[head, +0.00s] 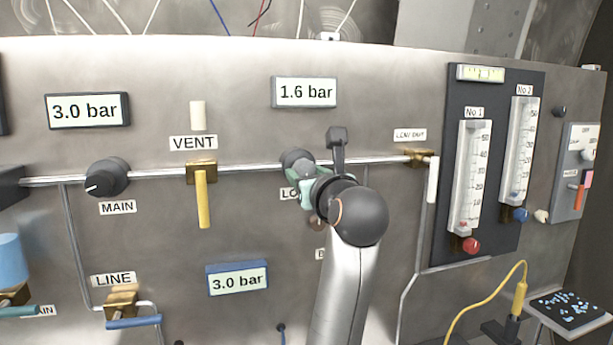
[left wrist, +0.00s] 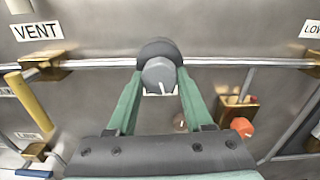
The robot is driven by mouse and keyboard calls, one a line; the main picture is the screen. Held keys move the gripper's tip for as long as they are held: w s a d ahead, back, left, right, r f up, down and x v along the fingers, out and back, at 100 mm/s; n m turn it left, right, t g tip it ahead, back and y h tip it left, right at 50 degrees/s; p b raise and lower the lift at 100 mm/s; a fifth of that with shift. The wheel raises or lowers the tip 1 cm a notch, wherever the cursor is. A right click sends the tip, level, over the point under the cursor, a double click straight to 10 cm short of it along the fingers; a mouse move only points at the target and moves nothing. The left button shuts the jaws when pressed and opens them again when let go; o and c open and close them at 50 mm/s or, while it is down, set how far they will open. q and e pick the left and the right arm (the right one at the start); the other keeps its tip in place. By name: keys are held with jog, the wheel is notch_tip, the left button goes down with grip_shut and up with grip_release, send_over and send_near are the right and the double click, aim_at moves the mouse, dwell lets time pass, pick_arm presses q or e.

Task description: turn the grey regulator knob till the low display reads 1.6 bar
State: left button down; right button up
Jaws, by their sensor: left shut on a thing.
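The grey regulator knob (head: 294,156) sits on the horizontal pipe, under the display (head: 305,92) that reads 1.6 bar. The label (head: 288,194) below the knob is partly hidden and shows only "LO". My left gripper (head: 303,174) is shut on the knob, with its green fingers reaching it from the front. In the left wrist view the knob (left wrist: 159,74) stands between the two green fingertips (left wrist: 160,85), one on each side. A white mark on the knob points down. My right gripper is in neither view.
To the left are the MAIN knob (head: 106,177), its 3.0 bar display (head: 88,110) and the yellow VENT lever (head: 203,199). Another 3.0 bar display (head: 238,279) is lower down. At right, a white lever (head: 432,180) and flow tubes (head: 472,175) stand near my arm.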

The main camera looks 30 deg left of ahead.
pick_arm(q)
jog(key=shift+c, duration=1.5)
grip_release()
jog(key=b+v, duration=0.3)
jog(key=v, duration=0.9)
jog(key=shift+s+d, duration=0.15)
jog(key=shift+s, duration=0.1)
